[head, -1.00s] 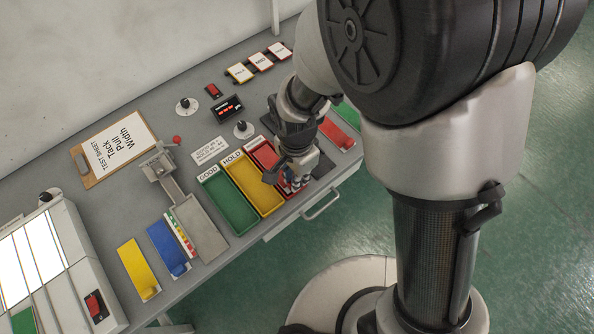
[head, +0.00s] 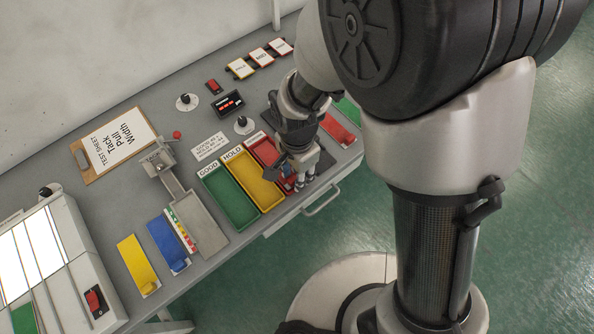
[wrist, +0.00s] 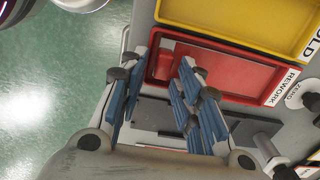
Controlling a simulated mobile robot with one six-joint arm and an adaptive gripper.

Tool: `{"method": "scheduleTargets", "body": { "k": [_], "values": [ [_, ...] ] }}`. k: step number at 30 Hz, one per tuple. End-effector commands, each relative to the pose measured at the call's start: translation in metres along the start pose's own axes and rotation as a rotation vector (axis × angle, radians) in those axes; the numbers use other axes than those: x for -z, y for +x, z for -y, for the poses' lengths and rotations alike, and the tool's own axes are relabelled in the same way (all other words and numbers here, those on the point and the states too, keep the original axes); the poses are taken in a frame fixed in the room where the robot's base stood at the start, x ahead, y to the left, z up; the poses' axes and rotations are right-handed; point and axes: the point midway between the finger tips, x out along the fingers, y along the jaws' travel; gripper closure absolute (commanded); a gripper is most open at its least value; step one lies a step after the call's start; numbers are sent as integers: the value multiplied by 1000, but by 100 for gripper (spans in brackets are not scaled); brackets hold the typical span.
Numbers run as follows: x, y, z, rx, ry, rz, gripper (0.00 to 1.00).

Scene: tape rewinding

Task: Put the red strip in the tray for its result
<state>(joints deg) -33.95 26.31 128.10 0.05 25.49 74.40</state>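The red tray (head: 262,150), labelled REWORK in the wrist view (wrist: 235,72), stands beside the yellow HOLD tray (head: 252,186) and green GOOD tray (head: 231,205). My gripper (head: 299,184) is at the front end of the red tray, on its right side. In the wrist view its blue-padded fingers (wrist: 156,82) are wide apart with nothing held between them. A raised red piece (wrist: 164,66) shows at the tray's front end, just beyond the fingertips; it looks like the red strip's end lying in the tray. Fingers hide part of the tray.
A red piece (head: 335,131) lies on the table right of my gripper. Yellow (head: 138,262) and blue (head: 166,246) pieces lie at the left, by a grey test stand (head: 195,222). A drawer handle (head: 322,202) juts from the table's front.

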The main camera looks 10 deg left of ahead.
Motion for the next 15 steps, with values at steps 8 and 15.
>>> {"method": "scheduleTargets", "body": {
  "k": [8,15],
  "values": [
    [0,-20,1,3,0,-1,67],
    [0,-75,1,5,0,-1,67]
  ]
}}
